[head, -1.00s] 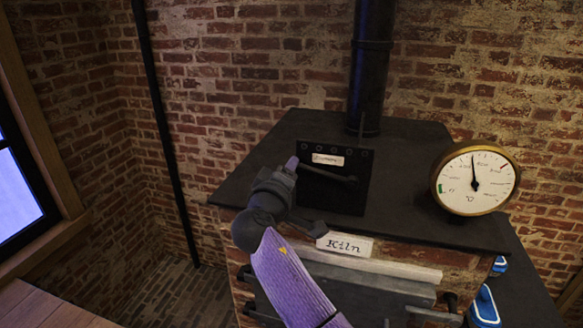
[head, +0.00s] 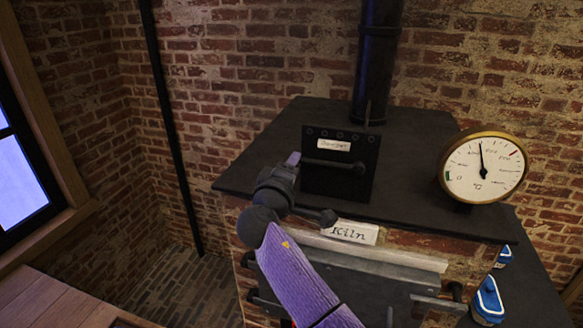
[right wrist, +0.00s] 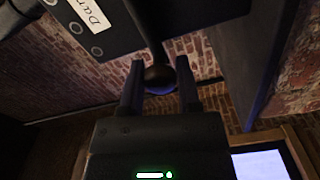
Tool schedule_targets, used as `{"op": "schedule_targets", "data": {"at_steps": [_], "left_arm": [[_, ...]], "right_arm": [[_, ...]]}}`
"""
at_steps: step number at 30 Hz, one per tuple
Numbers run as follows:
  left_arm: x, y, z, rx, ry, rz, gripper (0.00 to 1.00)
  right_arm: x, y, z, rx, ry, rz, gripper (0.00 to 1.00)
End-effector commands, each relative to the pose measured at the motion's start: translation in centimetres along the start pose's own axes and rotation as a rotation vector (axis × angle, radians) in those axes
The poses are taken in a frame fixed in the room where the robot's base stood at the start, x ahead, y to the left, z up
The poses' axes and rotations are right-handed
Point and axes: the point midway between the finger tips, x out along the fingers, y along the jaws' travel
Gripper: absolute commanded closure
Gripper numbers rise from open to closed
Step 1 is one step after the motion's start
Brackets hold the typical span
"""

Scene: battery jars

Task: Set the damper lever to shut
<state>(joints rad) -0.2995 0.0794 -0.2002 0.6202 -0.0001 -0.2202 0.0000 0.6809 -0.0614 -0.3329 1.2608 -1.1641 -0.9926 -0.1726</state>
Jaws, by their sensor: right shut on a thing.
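The black damper plate (head: 318,188) stands upright on the kiln top, with a small white label (head: 334,144) and several holes along its upper edge. The damper lever (head: 335,163) is a dark rod lying nearly level across the plate, from its pivot at right to its end at left. My right gripper (head: 293,160) is at that left end. In the right wrist view, the lever's round dark knob (right wrist: 160,78) sits between the two fingers of my right gripper (right wrist: 160,68), which is shut on it. My left gripper is out of view.
The kiln's flat dark top (head: 265,150) surrounds the plate. A flue pipe (head: 376,65) rises behind it, and a round brass-rimmed gauge (head: 483,168) stands at right. A "Kiln" sign (head: 350,232) is on the front edge. Blue-and-white objects (head: 487,300) sit at lower right.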

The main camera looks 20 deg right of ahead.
Motion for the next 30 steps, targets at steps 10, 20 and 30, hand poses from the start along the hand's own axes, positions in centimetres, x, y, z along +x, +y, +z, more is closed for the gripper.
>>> {"op": "schedule_targets", "data": {"at_steps": [10, 20, 30], "left_arm": [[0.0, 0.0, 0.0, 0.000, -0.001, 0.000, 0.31], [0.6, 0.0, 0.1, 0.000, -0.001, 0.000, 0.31], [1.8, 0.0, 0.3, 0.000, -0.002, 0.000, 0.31]], "right_arm": [[0.0, -0.2, 0.1, -0.001, -0.002, -0.005, 0.22], [-3.5, -0.5, 0.1, 0.004, 0.001, -0.007, 0.22], [-9.7, -0.3, 0.1, 0.000, -0.002, -0.006, 0.22]]}}
